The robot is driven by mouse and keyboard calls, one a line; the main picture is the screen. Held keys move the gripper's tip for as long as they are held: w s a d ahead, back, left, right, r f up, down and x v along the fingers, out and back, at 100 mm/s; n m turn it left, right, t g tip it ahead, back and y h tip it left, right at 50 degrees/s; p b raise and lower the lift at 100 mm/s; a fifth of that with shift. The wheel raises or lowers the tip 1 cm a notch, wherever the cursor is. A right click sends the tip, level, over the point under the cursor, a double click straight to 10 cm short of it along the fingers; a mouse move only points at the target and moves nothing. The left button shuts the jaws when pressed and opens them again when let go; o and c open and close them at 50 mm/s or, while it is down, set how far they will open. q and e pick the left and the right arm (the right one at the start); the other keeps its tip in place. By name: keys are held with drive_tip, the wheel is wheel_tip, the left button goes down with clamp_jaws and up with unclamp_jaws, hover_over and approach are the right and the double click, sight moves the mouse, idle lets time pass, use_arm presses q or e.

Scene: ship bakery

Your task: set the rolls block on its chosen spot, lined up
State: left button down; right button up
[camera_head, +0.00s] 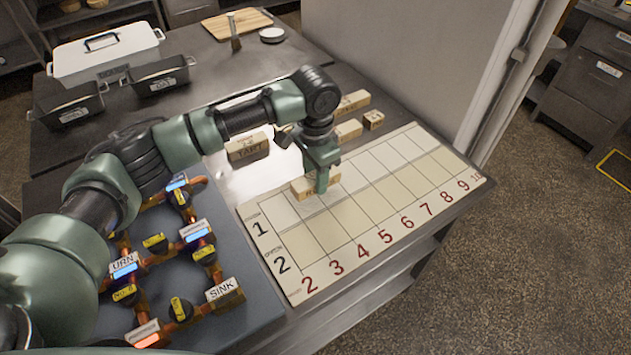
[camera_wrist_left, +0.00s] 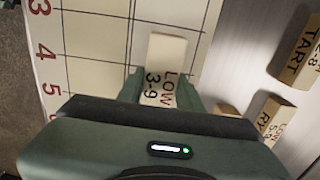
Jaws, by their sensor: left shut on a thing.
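My left gripper (camera_head: 320,184) is shut on a pale wooden block (camera_head: 300,188) over the row 1 side of a numbered grid board (camera_head: 350,222), near its low-number end. In the left wrist view the block (camera_wrist_left: 167,52) sits between the fingers (camera_wrist_left: 162,92) and reads "LOW" and "3-9". The word "rolls" is not readable, as the gripper covers part of the block. The block looks roughly in line with the grid lines. I cannot tell whether it touches the board (camera_wrist_left: 98,50). My right gripper is not in view.
A panel with pipes and knobs (camera_head: 262,318) is at the left. Dark tins (camera_head: 160,77) and a white lidded box (camera_head: 105,55) stand at the back. Most grid cells are empty.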

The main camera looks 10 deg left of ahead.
use_arm(q)
drive_tip(key=shift+f, duration=1.2)
drive_tip(key=c, duration=0.9)
unclamp_jaws()
drive_tip(key=shift+f, duration=0.15)
wheel_tip(320, 180, up, 12)
drive_tip(key=shift+r+b, duration=0.2)
drive_tip(key=shift+b, duration=0.65)
